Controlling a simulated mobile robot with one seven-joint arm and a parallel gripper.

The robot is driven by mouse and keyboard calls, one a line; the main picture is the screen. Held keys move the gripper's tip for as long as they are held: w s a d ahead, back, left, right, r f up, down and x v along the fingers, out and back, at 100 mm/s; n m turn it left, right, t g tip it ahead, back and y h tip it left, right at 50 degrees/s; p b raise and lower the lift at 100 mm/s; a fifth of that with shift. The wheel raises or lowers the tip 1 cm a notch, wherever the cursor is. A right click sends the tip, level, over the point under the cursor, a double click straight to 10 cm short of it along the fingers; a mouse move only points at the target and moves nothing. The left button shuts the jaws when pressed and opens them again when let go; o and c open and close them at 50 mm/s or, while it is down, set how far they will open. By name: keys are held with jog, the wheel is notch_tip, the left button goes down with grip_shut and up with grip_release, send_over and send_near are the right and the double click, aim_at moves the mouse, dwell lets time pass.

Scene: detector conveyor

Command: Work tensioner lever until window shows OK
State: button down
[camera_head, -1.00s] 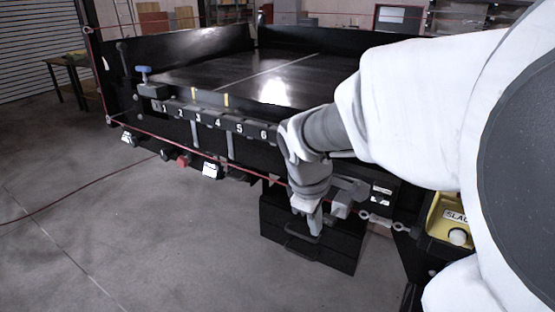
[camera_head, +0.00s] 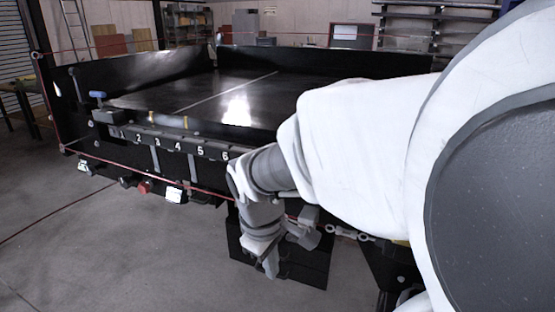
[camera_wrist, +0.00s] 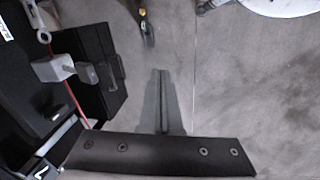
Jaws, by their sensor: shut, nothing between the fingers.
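My gripper (camera_head: 270,268) is shut and empty, pointing down beside the black drawer box under the conveyor's near edge. It also shows in the wrist view (camera_wrist: 162,100), fingers together above bare floor. The yellow tensioner box (camera_head: 401,243) is almost wholly behind my arm in the head view. Only a sliver of its top edge shows, and its window cannot be read now. I cannot make out the tensioner lever for certain. A dark narrow part with a yellowish tip (camera_wrist: 147,30) stands at the top of the wrist view, apart from my fingers.
A grey block with a knob (camera_wrist: 55,68) sticks out left of my gripper in the wrist view. The black drawer box (camera_wrist: 103,65) lies close beside it. A red pull cord (camera_head: 130,165) with ring ends runs along the conveyor (camera_head: 200,95).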

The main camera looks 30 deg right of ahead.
jog(key=s+a+r+m+t+y, duration=0.1)
jog(key=s+a+r+m+t, duration=0.3)
jog(key=s+a+r+m, duration=0.1)
notch_tip(320, 180, up, 3)
jog(key=shift+s+a+r+y, duration=0.1)
jog(key=shift+s+a+y, duration=0.3)
jog(key=shift+s+a, duration=0.7)
jog(key=shift+s+d+m, duration=0.1)
jog(key=shift+d+m, duration=0.2)
jog(key=shift+d, duration=0.05)
